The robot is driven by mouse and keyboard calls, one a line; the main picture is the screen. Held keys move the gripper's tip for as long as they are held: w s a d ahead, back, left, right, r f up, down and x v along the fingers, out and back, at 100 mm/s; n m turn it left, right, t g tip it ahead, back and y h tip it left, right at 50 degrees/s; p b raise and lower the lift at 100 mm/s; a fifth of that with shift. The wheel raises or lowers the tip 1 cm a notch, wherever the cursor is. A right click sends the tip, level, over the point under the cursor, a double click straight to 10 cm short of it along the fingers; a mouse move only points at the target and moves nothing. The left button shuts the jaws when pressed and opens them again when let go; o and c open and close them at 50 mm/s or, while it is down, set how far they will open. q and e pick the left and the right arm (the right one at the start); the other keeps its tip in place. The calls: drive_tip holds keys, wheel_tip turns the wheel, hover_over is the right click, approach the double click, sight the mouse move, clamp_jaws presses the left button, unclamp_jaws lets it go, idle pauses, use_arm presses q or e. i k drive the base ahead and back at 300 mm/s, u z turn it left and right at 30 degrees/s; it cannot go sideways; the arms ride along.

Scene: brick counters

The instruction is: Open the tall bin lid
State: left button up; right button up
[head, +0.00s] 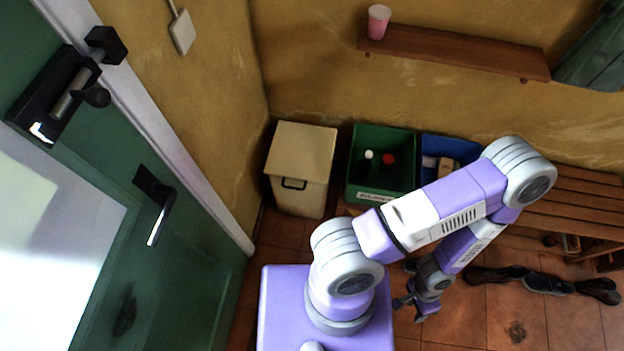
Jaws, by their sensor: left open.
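The tall bin (312,190) is beige and stands upright in the corner against the ochre wall. Its flat lid (303,145) lies shut on top. A black handle (293,184) is on its front. My left gripper (411,309) is open and empty, low over the floor tiles, to the right of the bin and nearer to me. It is well apart from the bin. My right gripper is not in view.
A green crate (367,191) and a blue crate (433,147), both holding items, stand right of the bin. A slatted bench (575,202) and dark shoes (548,284) are farther right. A green door (190,262) is on the left. A wall shelf (460,52) holds a pink cup (378,22).

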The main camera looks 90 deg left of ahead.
sight(298, 151)
drive_tip(key=u, duration=5.75)
drive_tip(key=k, duration=1.2)
drive_tip(key=z, duration=0.85)
drive_tip(key=i, duration=1)
